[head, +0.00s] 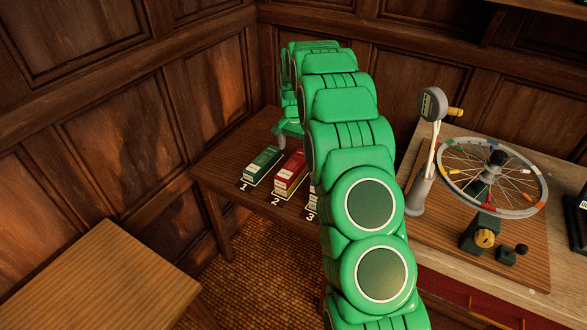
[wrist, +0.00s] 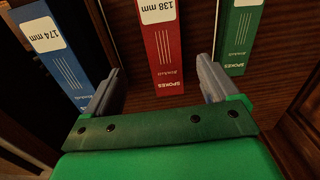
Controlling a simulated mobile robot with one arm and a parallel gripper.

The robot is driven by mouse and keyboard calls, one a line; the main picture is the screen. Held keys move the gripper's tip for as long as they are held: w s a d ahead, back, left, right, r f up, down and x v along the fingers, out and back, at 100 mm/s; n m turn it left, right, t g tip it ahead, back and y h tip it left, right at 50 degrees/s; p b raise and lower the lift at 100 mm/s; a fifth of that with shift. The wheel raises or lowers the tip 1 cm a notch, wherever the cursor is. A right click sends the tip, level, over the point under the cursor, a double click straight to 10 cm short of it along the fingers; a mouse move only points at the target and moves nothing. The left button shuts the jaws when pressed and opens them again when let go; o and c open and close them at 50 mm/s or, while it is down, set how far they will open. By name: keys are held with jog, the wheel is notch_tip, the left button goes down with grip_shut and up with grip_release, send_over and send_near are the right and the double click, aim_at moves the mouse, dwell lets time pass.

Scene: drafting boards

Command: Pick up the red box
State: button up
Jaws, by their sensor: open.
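The red box (head: 290,174) lies on the small dark wooden table at the place numbered 2. In the wrist view the red box (wrist: 165,55) has a white label reading "138 mm" and the word "SPOKES". My gripper (wrist: 158,85) is open and empty, its two grey fingers apart, with the near end of the red box showing between and beyond them. I cannot tell how far the fingers are above it. In the head view my gripper (head: 281,132) is partly visible behind the boxes, much of it hidden by my green arm.
A green box (head: 262,162) lies at place 1. A blue box (wrist: 55,50) labelled "174 mm" is left of the red one in the wrist view. A bench (head: 430,235) with a spoked wheel (head: 492,178) stands right. Panelled walls close in behind the table (head: 222,165).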

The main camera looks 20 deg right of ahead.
aim_at(293, 164)
jog(key=shift+w+d+f, duration=0.2)
jog(key=shift+w+f, duration=0.5)
jog(key=shift+f, duration=0.2)
jog(key=shift+s+a+f, duration=0.1)
jog(key=shift+s+f, duration=0.05)
jog(key=shift+f, duration=1.15)
jog(key=shift+s+a+f, duration=0.1)
jog(key=shift+f, duration=1.15)
jog(key=shift+s+a+f, duration=0.1)
jog(key=shift+s+f, duration=0.05)
jog(key=shift+f, duration=1.15)
jog(key=shift+c, duration=0.3)
jog(key=c, duration=1.2)
jog(key=shift+o, duration=0.2)
jog(key=shift+r, duration=0.1)
